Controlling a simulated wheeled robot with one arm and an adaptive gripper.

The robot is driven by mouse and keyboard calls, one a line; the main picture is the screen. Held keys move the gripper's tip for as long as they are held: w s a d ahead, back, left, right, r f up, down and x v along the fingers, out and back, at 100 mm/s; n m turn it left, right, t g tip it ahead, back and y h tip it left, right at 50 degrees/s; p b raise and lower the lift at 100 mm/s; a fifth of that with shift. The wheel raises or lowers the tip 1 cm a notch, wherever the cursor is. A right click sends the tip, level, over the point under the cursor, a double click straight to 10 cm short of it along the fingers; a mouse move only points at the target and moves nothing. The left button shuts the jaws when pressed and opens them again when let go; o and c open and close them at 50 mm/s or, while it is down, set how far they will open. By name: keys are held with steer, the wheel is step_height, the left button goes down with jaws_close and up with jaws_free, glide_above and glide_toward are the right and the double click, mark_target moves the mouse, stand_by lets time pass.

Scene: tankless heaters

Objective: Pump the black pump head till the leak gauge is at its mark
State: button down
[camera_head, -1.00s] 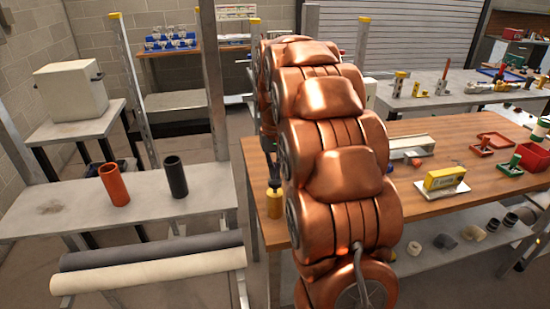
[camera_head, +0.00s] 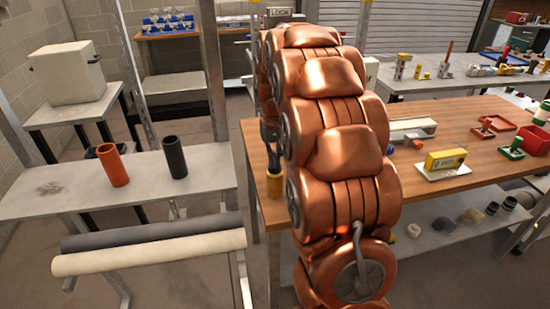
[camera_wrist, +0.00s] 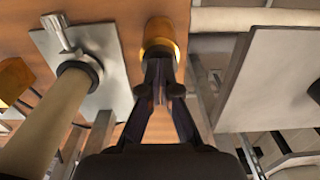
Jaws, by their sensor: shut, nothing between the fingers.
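My gripper (camera_wrist: 160,98) is shut, with its dark fingertips together at a brass-yellow cylinder (camera_wrist: 160,45) near the wooden bench's edge. In the head view the cylinder (camera_head: 274,185) stands at the bench's left end, below the dark end of my arm. I cannot make out the black pump head apart from my dark fingers, nor whether they touch it. A yellow box with a small display (camera_head: 446,159) lies on a white plate on the bench. I cannot tell whether it is the leak gauge, and its reading is too small.
In the wrist view a beige tube with a black collar (camera_wrist: 80,72) and a grey plate (camera_wrist: 110,50) are left of my fingers. A grey shelf (camera_head: 60,195) carries an orange tube (camera_head: 112,164) and a black tube (camera_head: 174,158). Red and green items lie at the bench's right.

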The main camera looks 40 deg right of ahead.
steer(key=shift+f, duration=0.15)
step_height(320, 180, up, 14)
steer(key=b, duration=0.1)
stand_by(0.9)
stand_by(0.8)
